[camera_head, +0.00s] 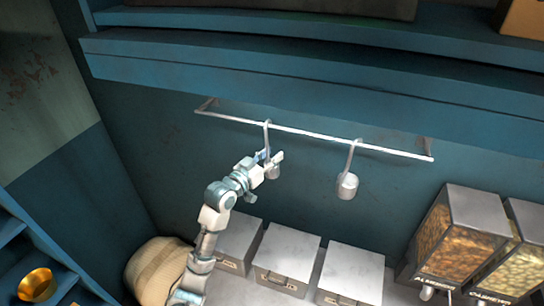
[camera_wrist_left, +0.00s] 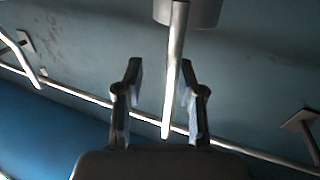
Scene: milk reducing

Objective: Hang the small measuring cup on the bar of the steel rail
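The steel rail (camera_head: 310,134) runs along the blue wall under the shelf; it also crosses the left wrist view (camera_wrist_left: 85,95). The small measuring cup (camera_head: 272,172) hangs down from the rail with the top of its handle (camera_head: 267,135) at the bar. In the left wrist view its handle (camera_wrist_left: 174,70) crosses the bar, with part of the cup (camera_wrist_left: 200,10) at the top edge. My left gripper (camera_head: 268,157) is at the handle, just above the cup. Its fingers (camera_wrist_left: 160,80) are apart on either side of the handle, with visible gaps. My right gripper is out of view.
A larger measuring cup (camera_head: 347,187) hangs from the rail to the right. The blue shelf (camera_head: 250,62) overhangs the rail. Grey metal boxes (camera_head: 288,250) stand below, food dispensers (camera_head: 462,240) at right, and a woven sack (camera_head: 152,268) at lower left.

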